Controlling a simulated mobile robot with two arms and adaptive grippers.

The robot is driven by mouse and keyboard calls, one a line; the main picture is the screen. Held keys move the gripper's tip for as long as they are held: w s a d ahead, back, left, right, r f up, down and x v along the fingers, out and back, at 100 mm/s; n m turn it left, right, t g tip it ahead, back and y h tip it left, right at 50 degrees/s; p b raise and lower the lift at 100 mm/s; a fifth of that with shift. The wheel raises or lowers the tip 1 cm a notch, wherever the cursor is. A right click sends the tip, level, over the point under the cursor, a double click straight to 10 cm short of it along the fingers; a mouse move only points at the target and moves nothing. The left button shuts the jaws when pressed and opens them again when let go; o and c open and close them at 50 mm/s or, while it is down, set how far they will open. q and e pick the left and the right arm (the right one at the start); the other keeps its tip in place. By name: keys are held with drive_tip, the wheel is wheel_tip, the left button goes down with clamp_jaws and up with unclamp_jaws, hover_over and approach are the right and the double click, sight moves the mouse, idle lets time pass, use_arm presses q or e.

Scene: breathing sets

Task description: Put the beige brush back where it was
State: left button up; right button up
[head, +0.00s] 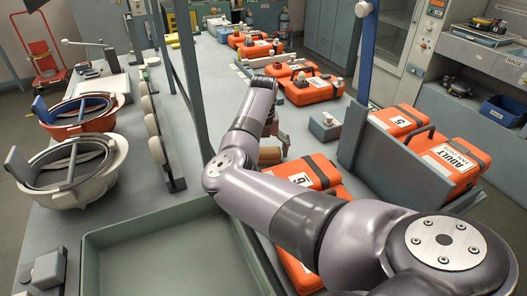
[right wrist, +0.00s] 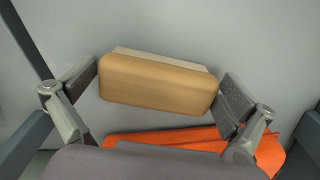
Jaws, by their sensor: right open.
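The beige brush (right wrist: 158,84) is a tan rounded block with a paler strip along its far edge. In the right wrist view it sits over the grey table surface between the two fingers of my right gripper (right wrist: 162,88). The fingers stand apart at its left and right ends and do not look closed on it. In the head view a tan part of the brush (head: 270,156) shows beside my forearm; my right gripper there is mostly hidden behind the arm. My left gripper is not in view.
An orange case (right wrist: 170,138) lies close below the brush in the right wrist view. Orange cases (head: 314,88) line the table's right side. A green-grey tray (head: 110,240) is in front. Upright posts (head: 184,60) flank the arm.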

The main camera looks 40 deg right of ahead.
sight(264, 149)
wheel_tip(264, 149, up, 12)
drive_tip(key=b, duration=0.1)
drive_tip(key=shift+r, duration=0.2)
idle(0.7)
